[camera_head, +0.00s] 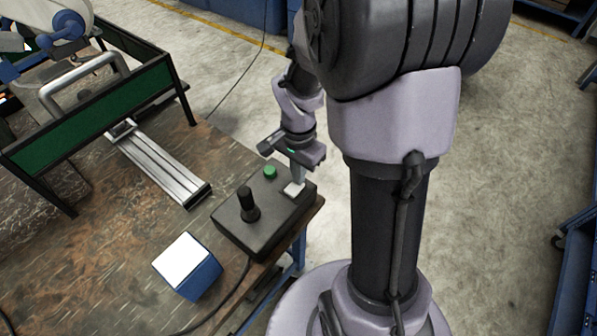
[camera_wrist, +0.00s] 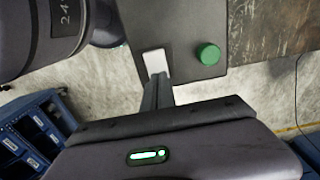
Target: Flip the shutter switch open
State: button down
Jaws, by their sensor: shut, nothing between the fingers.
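A dark control box (camera_head: 262,214) sits at the right corner of the worn table. It carries a black joystick (camera_head: 248,205), a green button (camera_head: 270,172) and a white switch (camera_head: 294,189), which I take to be the shutter switch. In the wrist view the white switch (camera_wrist: 155,62) lies just beyond my fingertips, with the green button (camera_wrist: 208,54) to its right. My gripper (camera_head: 298,180) points down over the switch, shut and empty. Its fingertips (camera_wrist: 157,78) overlap the switch's near edge; I cannot tell whether they touch it. The switch's exact tilt is unclear.
A blue box with a white top (camera_head: 187,264) stands on the table left of the control box. A silver rail (camera_head: 160,163) and a green-panelled frame (camera_head: 95,118) stand farther left. A cable runs from the control box. Open floor lies past the table's right edge.

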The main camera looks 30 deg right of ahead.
aim_at(295, 186)
jog(key=shift+f, duration=0.1)
jog(key=shift+d+f, duration=0.1)
jog(key=shift+f, duration=0.15)
jog(key=shift+r, duration=0.1)
jog(key=shift+s, duration=0.1)
jog(key=shift+s+a+r, duration=0.1)
jog(key=shift+a+r, duration=0.05)
jog(key=shift+a, duration=0.25)
jog(key=shift+s+a+r, duration=0.1)
jog(key=shift+a, duration=0.3)
jog(key=shift+d+r, duration=0.1)
jog(key=shift+r, duration=0.05)
notch_tip(295, 186, up, 14)
jog(key=p, duration=0.7)
jog(key=shift+p, duration=0.3)
